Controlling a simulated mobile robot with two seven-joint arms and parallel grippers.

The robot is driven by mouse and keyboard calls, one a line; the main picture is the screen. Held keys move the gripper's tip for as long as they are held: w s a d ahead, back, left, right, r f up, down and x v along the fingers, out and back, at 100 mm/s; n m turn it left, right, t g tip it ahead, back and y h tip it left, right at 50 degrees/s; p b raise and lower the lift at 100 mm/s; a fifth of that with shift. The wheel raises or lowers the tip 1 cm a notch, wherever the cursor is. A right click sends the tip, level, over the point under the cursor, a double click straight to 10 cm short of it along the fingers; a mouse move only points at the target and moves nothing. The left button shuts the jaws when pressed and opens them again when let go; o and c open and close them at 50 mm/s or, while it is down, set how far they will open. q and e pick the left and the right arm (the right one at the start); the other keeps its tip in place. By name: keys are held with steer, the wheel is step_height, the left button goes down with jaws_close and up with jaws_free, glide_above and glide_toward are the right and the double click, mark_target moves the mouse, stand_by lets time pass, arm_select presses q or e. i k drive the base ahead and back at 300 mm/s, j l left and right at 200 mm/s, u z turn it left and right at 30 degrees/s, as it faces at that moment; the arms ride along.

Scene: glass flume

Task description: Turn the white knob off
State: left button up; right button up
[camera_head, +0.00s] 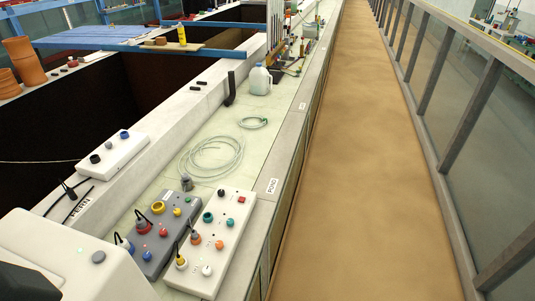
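A small white knob (207,270) sits near the front end of a white control box (213,254). The same box carries teal, orange and yellow knobs and a red switch (241,199). The knob is too small in the picture to read its setting. The white box lies on the pale bench top, beside a grey control box (160,235) with yellow, red and blue knobs. Neither my left nor my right gripper shows in the head view, and nothing is seen touching the white knob.
Black leads rise from the control boxes. A coiled clear hose (212,157) and a plastic jug (261,80) lie farther along the bench. Another white box (113,155) sits on the left ledge. A tan walkway (352,150) runs along the right, bordered by glass panels.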

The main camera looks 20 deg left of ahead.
mark_target(206, 270)
steer(key=i+u, duration=0.1)
steer(key=i, duration=0.4)
steer(key=i+l+u, duration=0.1)
steer(key=i, duration=0.4)
steer(key=i+l+u, duration=0.1)
steer(key=i, duration=0.45)
steer(key=i+l+u, duration=0.1)
steer(key=i, duration=0.4)
steer(key=i+l+u, duration=0.1)
steer(key=u, duration=3.65)
